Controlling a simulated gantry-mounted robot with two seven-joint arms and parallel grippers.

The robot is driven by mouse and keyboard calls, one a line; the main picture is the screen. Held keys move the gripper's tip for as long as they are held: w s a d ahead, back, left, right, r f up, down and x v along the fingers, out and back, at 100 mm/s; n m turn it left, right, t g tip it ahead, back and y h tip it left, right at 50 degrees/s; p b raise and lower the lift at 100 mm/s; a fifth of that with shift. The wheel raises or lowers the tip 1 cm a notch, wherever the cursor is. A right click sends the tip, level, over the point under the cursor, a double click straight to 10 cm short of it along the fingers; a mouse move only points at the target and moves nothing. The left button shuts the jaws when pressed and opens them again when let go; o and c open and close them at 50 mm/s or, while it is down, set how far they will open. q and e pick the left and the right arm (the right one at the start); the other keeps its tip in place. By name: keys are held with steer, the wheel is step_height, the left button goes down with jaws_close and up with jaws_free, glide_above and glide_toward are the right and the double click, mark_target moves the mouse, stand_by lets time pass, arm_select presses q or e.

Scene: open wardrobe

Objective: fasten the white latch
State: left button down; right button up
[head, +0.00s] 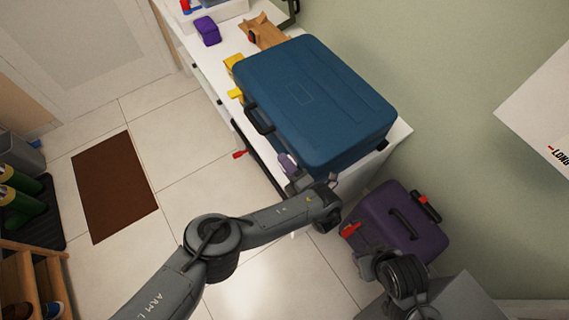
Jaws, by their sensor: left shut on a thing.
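A blue hard case (315,95) with a closed lid stands on the white bench. Its dark handle (258,118) is on the front side. A small pale, slightly lilac latch (287,163) shows on the front side near the right corner. My left gripper (296,180) is at this corner, shut on the latch; its fingertips are small and partly hidden against the case. Whether the latch is fastened cannot be seen. Parts of my right arm (405,277) show at the lower right beside the purple case, and its jaws cannot be made out.
A purple case (401,224) with red latches stands on the floor right of the white bench (398,133). Yellow pieces (235,93), a purple item (207,31) and a brown item (264,32) lie on the bench.

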stand_by(0.4)
arm_select(q)
steer(key=c, duration=1.1)
jaws_free()
steer(key=shift+c, duration=0.2)
arm_select(e)
steer(key=shift+a, duration=0.15)
arm_select(q)
steer(key=shift+s+d, duration=0.1)
arm_select(e)
steer(key=shift+r, duration=0.1)
